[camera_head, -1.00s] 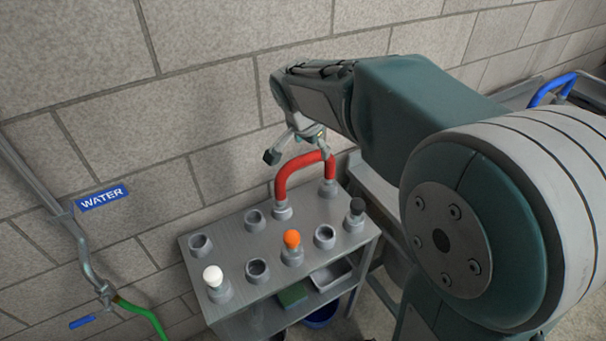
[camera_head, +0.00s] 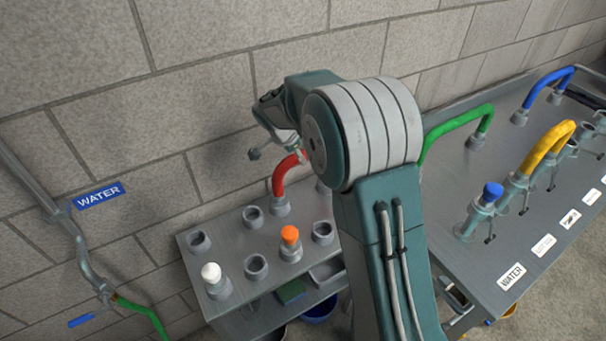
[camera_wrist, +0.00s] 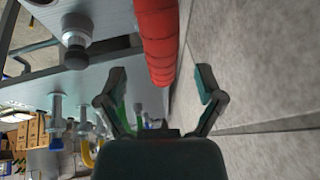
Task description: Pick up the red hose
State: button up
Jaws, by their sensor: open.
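The red hose (camera_head: 284,177) is a short arched pipe at the back of a grey metal stand (camera_head: 232,222). Its left end sits in a round grey socket, and my arm hides its right part in the head view. In the wrist view the hose (camera_wrist: 157,40) runs down from the top edge, ahead of my gripper. My gripper (camera_wrist: 159,85) is open and empty, with its two fingers spread and the hose's near end between their lines. In the head view my gripper (camera_head: 277,152) is by the top of the hose, close to the wall.
A white knob (camera_head: 211,272) and an orange knob (camera_head: 290,235) stand in sockets on the stand. A block wall is close behind. A right-hand bench (camera_head: 500,240) carries a green hose (camera_head: 455,120), a yellow hose (camera_head: 548,143) and a blue hose (camera_head: 548,90).

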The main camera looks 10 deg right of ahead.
jog(key=x, duration=0.4)
jog(key=shift+w+d+f, duration=0.2)
jog(key=shift+w+d, duration=0.1)
jog(key=shift+d, duration=0.1)
jog(key=shift+c, duration=0.3)
grip_shut()
jog(key=shift+r, duration=0.1)
